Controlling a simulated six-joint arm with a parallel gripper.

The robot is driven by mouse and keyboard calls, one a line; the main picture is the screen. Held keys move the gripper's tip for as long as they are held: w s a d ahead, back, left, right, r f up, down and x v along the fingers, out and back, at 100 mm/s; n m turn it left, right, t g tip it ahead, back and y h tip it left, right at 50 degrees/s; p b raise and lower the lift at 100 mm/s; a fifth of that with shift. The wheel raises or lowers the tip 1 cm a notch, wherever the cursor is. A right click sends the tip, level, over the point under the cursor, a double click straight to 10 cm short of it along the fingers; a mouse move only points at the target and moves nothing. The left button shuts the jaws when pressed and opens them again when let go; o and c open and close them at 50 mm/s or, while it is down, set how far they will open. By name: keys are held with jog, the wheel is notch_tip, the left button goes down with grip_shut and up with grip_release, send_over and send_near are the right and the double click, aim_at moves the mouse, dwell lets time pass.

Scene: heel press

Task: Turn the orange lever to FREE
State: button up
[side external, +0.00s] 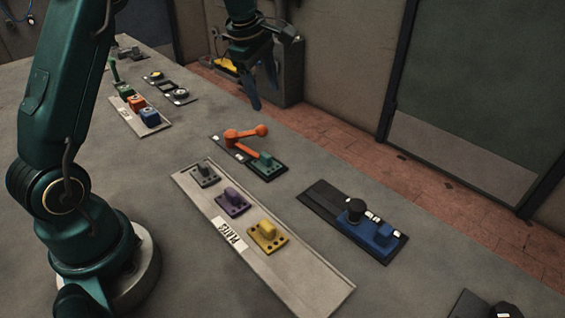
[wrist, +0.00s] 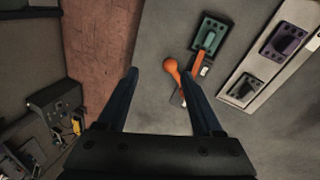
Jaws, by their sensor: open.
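The orange lever (side external: 246,133) has a round orange knob and sits on a black base plate (side external: 276,172) on the table. A green block with a raised grip (side external: 264,162) stands on the same plate. In the wrist view the orange lever (wrist: 172,68) lies just beyond my right fingertip, and the green block (wrist: 209,37) is farther up. My gripper (side external: 262,92) is open and empty, above and behind the lever in the side view. Any FREE label is too small to read.
A grey tray marked PLATES (side external: 231,235) holds grey, purple and yellow plates nearby. A black plate with a blue block and a black knob (side external: 377,235) lies to the right. Another tray (side external: 137,113) with coloured blocks is at the far left. Bare table lies between them.

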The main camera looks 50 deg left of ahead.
aim_at(260, 126)
jog(key=shift+n+g, duration=0.3)
jog(key=shift+g, duration=0.3)
jog(key=a+f, duration=0.1)
jog(key=f, duration=0.5)
jog(key=a+f, duration=0.1)
jog(key=f, duration=0.2)
jog(key=shift+w+a+f, duration=0.1)
jog(key=shift+w+a, duration=0.05)
jog(key=shift+a, duration=0.15)
jog(key=shift+w+f, duration=0.15)
jog(key=shift+f, duration=0.45)
grip_shut()
